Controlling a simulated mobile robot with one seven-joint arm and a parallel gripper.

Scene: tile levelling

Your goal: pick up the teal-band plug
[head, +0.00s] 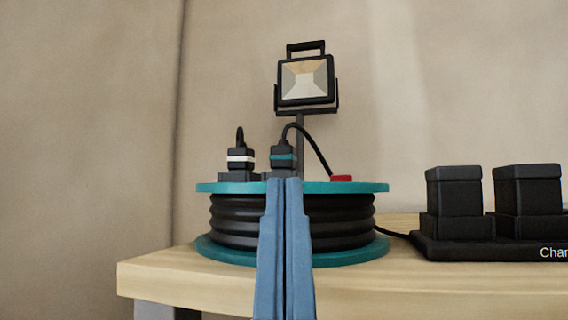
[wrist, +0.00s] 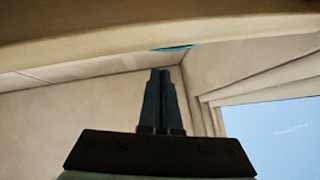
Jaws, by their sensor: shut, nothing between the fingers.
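The teal-band plug (head: 283,155) is black with a teal band and stands upright in a socket on top of the cable reel (head: 345,188). A black cord rises from its top and bends right. My gripper (head: 285,180) is shut and empty. In the head view its fingertips show just below the plug, in front of the reel's rim. In the wrist view my gripper (wrist: 161,72) points toward the underside of the table (wrist: 90,40), with a small teal sliver of the reel (wrist: 175,48) beyond the edge. The plug does not show in the wrist view.
A white-band plug (head: 241,158) stands left of the teal-band plug. A red button (head: 341,178) sits at the right on the reel. A work lamp (head: 305,80) stands behind. A black charger (head: 450,248) with two batteries is at the right of the wooden table (head: 180,275).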

